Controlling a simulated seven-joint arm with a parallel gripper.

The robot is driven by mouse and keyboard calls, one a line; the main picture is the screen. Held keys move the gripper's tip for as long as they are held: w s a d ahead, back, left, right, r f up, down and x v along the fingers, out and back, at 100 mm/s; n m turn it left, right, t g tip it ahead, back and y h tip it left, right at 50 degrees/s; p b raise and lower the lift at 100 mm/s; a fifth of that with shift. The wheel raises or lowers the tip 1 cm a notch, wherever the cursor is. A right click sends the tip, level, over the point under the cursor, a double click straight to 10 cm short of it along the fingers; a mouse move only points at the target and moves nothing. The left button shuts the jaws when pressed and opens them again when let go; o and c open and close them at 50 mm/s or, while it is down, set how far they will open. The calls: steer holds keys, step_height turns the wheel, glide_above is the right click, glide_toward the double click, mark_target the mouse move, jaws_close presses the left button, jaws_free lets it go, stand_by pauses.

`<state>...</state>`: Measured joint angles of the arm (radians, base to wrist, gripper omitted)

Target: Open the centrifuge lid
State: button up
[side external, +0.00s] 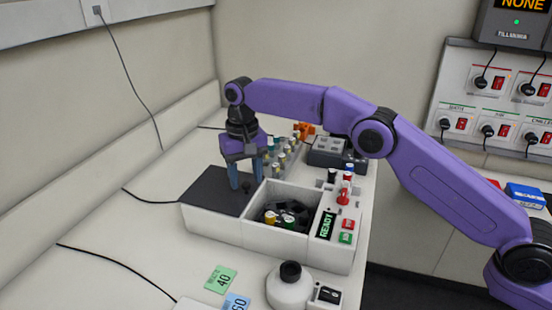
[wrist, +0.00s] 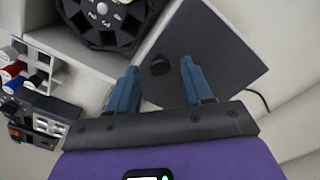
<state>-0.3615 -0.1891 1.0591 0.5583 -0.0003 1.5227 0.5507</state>
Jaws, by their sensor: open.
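The centrifuge (side external: 300,248) is a white box with a "READY" display on its right part. Its dark grey lid (side external: 208,192) lies flat over the left part, and the chamber with the black rotor (side external: 285,213) is uncovered. Coloured caps show in the rotor. The lid also shows in the wrist view (wrist: 205,40), with a round black knob (wrist: 159,66) on it. My gripper (side external: 247,184) is open and points down at the lid. In the wrist view my gripper (wrist: 158,67) has a fingertip on each side of the knob; I cannot tell whether they touch it.
A rack of capped tubes (side external: 283,158) and a grey device (side external: 325,152) stand behind the centrifuge. A round white device with a black top (side external: 289,285) stands in front. Green (side external: 220,279) and blue cards lie on the bench. The bench left of the centrifuge is clear except for cables.

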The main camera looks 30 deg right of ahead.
step_height(320, 180, up, 2)
steer(key=shift+r, duration=0.15)
steer(key=shift+s+d+r, duration=0.2)
steer(key=shift+s+r, duration=0.15)
steer(key=shift+r, duration=0.1)
steer(key=shift+s+d+r, duration=0.2)
steer(key=shift+s+r, duration=0.1)
steer(key=shift+r, duration=0.15)
steer(key=s+d+r, duration=0.6)
steer(key=s+r, duration=0.2)
steer(key=s, duration=0.3)
steer(key=s+d+f+n, duration=0.3)
steer(key=s+d, duration=0.4)
steer(key=s, duration=0.3)
steer(key=s+d+f+n, duration=0.4)
steer(key=s+d+n, duration=0.1)
steer(key=s, duration=0.4)
steer(key=s+d+f+n, duration=0.3)
steer(key=s+d+n, duration=0.1)
steer(key=s+d, duration=0.4)
steer(key=s, duration=0.2)
steer(key=shift+s+d+f+n, duration=0.25)
steer(key=shift+s+d+n, duration=0.05)
steer(key=shift+s+d, duration=0.05)
stand_by(2.5)
